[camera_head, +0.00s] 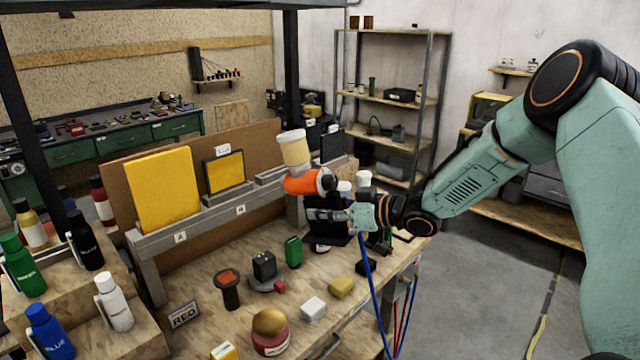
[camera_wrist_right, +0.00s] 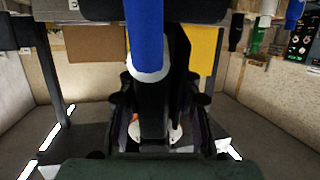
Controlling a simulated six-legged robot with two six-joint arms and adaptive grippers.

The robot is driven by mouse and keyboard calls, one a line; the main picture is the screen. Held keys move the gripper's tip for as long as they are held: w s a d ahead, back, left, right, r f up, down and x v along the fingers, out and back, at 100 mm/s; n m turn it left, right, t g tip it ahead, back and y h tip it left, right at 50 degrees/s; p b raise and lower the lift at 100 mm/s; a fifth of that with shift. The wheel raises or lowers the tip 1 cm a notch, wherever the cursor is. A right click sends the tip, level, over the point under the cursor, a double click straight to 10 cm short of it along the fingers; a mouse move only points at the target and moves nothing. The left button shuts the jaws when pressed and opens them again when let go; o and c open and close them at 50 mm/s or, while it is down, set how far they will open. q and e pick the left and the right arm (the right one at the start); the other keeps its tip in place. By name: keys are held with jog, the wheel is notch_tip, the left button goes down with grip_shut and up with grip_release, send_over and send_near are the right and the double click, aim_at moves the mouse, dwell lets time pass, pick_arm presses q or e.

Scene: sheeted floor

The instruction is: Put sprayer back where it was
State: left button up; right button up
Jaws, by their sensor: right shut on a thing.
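The sprayer (camera_head: 306,182) has an orange body, a cream cup on top and a dark handle. It is over the right back part of the workbench, near the grey rail, with its cup tilted slightly left. My right gripper (camera_head: 322,214) is shut on the sprayer from the right. A blue hose (camera_head: 368,280) hangs from near the gripper past the bench's front edge; it also shows in the right wrist view (camera_wrist_right: 145,35), in front of a dark handle part. The gripper partly hides the handle, so I cannot tell whether the sprayer touches anything below. My left gripper is out of view.
The wooden workbench (camera_head: 210,265) holds a black-and-red part (camera_head: 228,288), a green block (camera_head: 293,251), a yellow block (camera_head: 342,287) and a gold-topped jar (camera_head: 270,332). Yellow panels (camera_head: 163,190) stand at the rail. Several bottles (camera_head: 115,303) crowd the left. Floor on the right is open.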

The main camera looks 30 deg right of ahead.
pick_arm(q)
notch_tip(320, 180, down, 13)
jog(key=b, duration=1.1)
jog(key=shift+b, duration=0.35)
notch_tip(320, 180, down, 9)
jog(key=b, duration=0.9)
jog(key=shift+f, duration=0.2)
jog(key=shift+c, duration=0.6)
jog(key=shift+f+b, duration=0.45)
jog(key=shift+b, duration=0.15)
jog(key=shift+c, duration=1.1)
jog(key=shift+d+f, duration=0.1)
pick_arm(e)
jog(key=s+a+f+n+g+y, duration=0.1)
jog(key=s+a+f, duration=0.4)
jog(key=f, duration=0.5)
jog(key=s+a+f+n+g+y, duration=0.1)
jog(key=s+a+f+n+y, duration=0.1)
jog(key=s+a+f, duration=0.3)
jog(key=s+a+f+n+g+y, duration=0.1)
jog(key=s+a+f, duration=0.4)
jog(key=s+f, duration=0.6)
notch_tip(320, 180, down, 5)
jog(key=shift+s+a+f+n+g+y, duration=0.1)
jog(key=shift+s+a+n+g+y, duration=0.05)
jog(key=shift+n+g+y, duration=0.3)
